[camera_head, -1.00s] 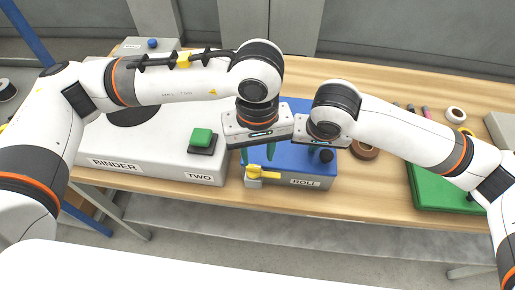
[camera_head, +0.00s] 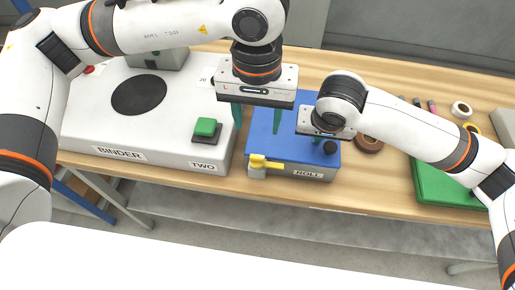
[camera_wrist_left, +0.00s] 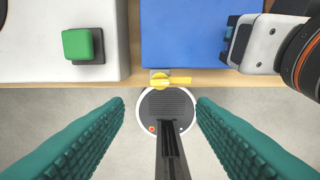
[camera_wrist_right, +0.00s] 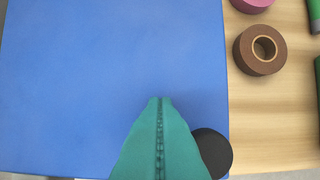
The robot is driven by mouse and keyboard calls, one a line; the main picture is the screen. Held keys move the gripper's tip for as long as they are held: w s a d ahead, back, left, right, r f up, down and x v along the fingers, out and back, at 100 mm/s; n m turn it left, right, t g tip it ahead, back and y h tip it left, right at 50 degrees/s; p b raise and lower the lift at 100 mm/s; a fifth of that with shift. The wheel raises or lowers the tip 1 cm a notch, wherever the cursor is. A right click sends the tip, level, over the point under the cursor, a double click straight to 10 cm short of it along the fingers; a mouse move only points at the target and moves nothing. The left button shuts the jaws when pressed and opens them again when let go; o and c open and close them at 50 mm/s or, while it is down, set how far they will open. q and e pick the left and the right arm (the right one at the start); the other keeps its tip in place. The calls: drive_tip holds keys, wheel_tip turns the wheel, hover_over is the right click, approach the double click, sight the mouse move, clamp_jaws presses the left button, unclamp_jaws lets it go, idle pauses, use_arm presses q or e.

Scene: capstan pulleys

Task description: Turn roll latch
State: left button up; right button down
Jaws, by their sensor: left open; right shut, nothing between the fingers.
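The yellow roll latch (camera_head: 265,162) sits on the front face of the blue box labelled ROLL (camera_head: 307,174), with its handle lying sideways to the right. It also shows in the left wrist view (camera_wrist_left: 168,80), centred just beyond the fingertips. My left gripper (camera_head: 257,119) is open, its green fingers spread above and behind the latch in the head view, touching nothing. My right gripper (camera_wrist_right: 160,103) is shut and empty over the right part of the blue box, beside a black knob (camera_wrist_right: 212,152). In the head view the knob (camera_head: 329,147) stands at the box's front right.
The white BINDER box (camera_head: 119,152) with a green button (camera_head: 205,127) stands left of the blue box. A brown tape roll (camera_head: 369,143) and a green mat (camera_head: 440,186) lie to the right. The table's front edge runs just before the boxes.

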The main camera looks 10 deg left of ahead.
sight(257, 157)
use_arm(q)
wheel_tip(257, 157, down, 11)
drive_tip(key=shift+f, duration=0.1)
drive_tip(key=shift+c, duration=0.3)
drive_tip(key=c, duration=0.9)
